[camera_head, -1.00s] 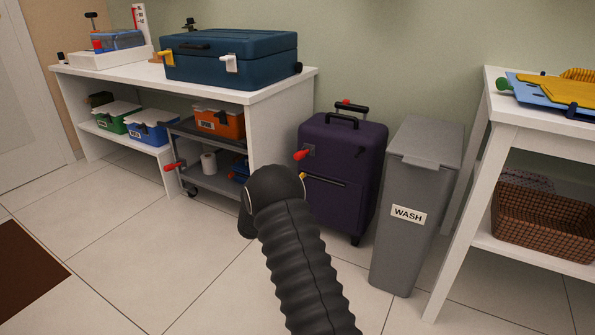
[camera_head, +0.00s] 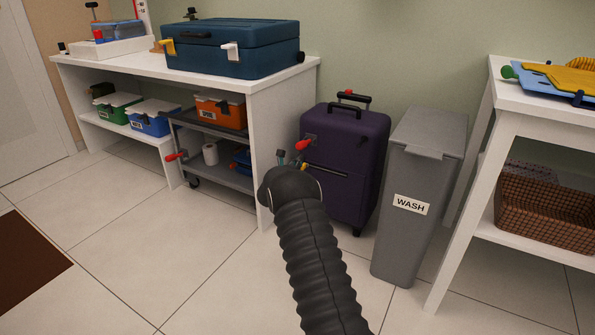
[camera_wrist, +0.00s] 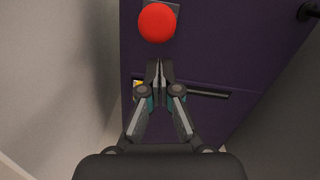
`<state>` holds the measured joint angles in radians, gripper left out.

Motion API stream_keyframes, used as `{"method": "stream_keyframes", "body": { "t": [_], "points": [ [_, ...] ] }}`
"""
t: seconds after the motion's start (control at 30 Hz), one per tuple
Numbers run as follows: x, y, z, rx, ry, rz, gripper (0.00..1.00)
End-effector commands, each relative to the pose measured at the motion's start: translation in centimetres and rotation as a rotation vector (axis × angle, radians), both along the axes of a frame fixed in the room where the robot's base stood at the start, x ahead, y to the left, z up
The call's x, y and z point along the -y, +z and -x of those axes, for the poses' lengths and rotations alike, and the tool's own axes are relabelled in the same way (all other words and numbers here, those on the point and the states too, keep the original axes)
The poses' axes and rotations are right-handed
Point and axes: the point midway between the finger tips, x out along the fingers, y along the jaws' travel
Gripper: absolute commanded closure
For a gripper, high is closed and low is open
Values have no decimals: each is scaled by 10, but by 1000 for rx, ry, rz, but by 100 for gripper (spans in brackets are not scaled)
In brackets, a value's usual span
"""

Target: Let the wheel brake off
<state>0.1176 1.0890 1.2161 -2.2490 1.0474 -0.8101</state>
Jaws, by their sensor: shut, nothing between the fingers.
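The dark purple suitcase (camera_head: 340,185) stands upright against the wall; a red-tipped lever (camera_head: 303,146) sticks out from its upper front. In the wrist view the red knob (camera_wrist: 157,22) is at the top, seen end-on. My gripper (camera_wrist: 157,68) is shut and empty, its fingertips just below the knob in the picture, apparently apart from it. A black bar (camera_wrist: 208,94) with a yellow tip (camera_wrist: 138,83) lies across the suitcase front behind the fingers. In the head view my arm hides most of the gripper and the suitcase's lower left.
A grey trolley (camera_head: 228,177) with its own red lever (camera_head: 176,155) stands under the white bench (camera_head: 282,100), left of the suitcase. A grey WASH bin (camera_head: 420,170) stands close on the right. Floor in front is clear.

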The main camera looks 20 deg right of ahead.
Motion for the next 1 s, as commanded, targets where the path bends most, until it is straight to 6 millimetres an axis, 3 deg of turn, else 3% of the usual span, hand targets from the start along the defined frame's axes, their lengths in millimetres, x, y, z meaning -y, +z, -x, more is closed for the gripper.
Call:
{"method": "stream_keyframes", "body": {
  "t": [0.2,0.67,1.0],
  "points": [
    [1,14,-4,-2,0,-1,100],
    [2,17,-3,-5,-1,-5,100],
    [13,24,2,-42,-16,-52,100]
  ]
}}
